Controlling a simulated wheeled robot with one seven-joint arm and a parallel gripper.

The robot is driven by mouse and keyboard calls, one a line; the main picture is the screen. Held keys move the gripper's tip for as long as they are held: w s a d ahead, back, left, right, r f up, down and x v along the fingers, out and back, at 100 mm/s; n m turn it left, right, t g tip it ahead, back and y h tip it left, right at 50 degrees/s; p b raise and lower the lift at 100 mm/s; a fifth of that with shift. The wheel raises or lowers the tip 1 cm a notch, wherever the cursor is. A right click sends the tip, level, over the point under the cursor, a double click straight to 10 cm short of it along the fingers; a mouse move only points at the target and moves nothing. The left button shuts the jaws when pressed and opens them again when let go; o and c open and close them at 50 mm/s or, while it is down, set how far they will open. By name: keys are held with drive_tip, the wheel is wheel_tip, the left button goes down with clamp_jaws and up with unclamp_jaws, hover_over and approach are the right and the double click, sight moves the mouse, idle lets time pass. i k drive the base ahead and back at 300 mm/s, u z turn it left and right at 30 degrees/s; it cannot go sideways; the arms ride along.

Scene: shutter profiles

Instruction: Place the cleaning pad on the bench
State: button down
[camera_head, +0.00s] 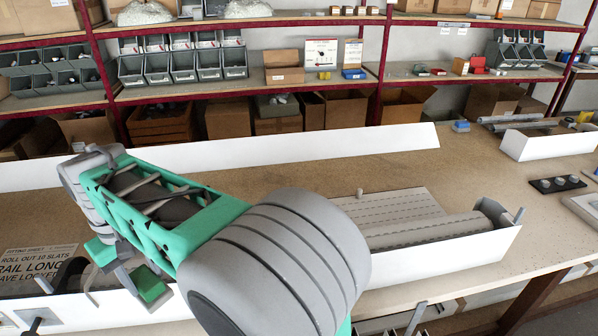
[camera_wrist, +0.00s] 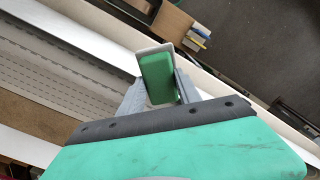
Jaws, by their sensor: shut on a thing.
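The cleaning pad (camera_wrist: 155,76), green with a pale rim, is between my gripper's two grey fingers in the wrist view. My gripper (camera_wrist: 160,88) is shut on it. In the head view my gripper (camera_head: 125,275) is at the lower left, above the front part of the bench (camera_head: 290,170). Green patches show around the fingers there, but I cannot tell clearly which is the pad. My arm hides the middle front of the bench.
A grey slatted shutter section (camera_head: 390,212) lies on the bench behind a white front profile (camera_head: 440,258). A long white profile (camera_head: 270,150) runs along the back. A printed fitting sheet (camera_head: 35,262) lies at the left. Bare bench shows at centre and right.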

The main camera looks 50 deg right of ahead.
sight(524, 229)
drive_tip(key=u, duration=1.2)
drive_tip(key=k, duration=2.75)
drive_tip(key=z, duration=1.5)
drive_tip(key=i, duration=0.5)
drive_tip(key=z, duration=0.1)
